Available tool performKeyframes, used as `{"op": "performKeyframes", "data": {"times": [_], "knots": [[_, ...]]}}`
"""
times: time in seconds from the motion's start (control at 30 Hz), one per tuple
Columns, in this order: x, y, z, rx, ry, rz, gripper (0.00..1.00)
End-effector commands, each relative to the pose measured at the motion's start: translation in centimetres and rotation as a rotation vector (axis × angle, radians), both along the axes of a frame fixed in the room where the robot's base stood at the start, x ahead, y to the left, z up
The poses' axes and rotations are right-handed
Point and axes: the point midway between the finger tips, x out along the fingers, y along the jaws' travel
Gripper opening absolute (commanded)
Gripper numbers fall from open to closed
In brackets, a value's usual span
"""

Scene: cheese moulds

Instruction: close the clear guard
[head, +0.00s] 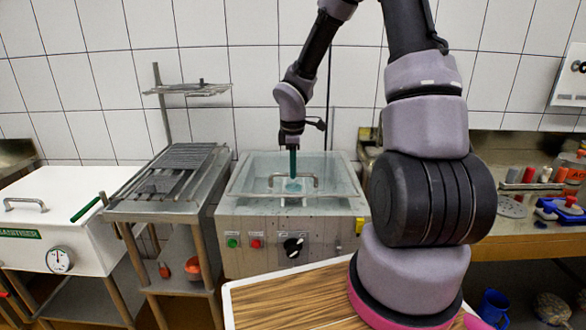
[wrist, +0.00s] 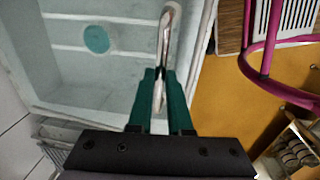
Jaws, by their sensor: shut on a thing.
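The clear guard (head: 250,180) is a see-through cover over the grey machine (head: 245,235), with a curved metal handle (head: 275,182) near its front. It looks low over the machine's open basin, but its exact tilt is hard to tell. A round teal disc shows inside, in the wrist view (wrist: 96,39). My gripper (head: 292,176) points down at the handle, its green fingers touching it. In the wrist view, the fingers (wrist: 161,72) are closed on the metal handle (wrist: 167,35), which runs between them.
The machine's front has a green button (head: 232,243), a red button (head: 256,244) and a black knob (head: 293,246). A grey rack stand (head: 165,205) and a white chest (head: 60,210) stand left. A wooden board (head: 290,300) lies in front. A cluttered bench (head: 535,228) is at right.

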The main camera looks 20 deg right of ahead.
Motion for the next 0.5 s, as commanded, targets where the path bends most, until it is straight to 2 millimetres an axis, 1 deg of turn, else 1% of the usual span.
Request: {"op": "performKeyframes", "data": {"times": [0.33, 0.37, 0.5], "knots": [[0.0, 0.0, -0.1, 0.000, -0.002, 0.001, 0.00], [0.0, 0.1, -0.4, 0.001, -0.001, 0.001, 0.00], [-0.5, 0.3, -2.7, -0.001, 0.001, 0.004, 0.00]]}}
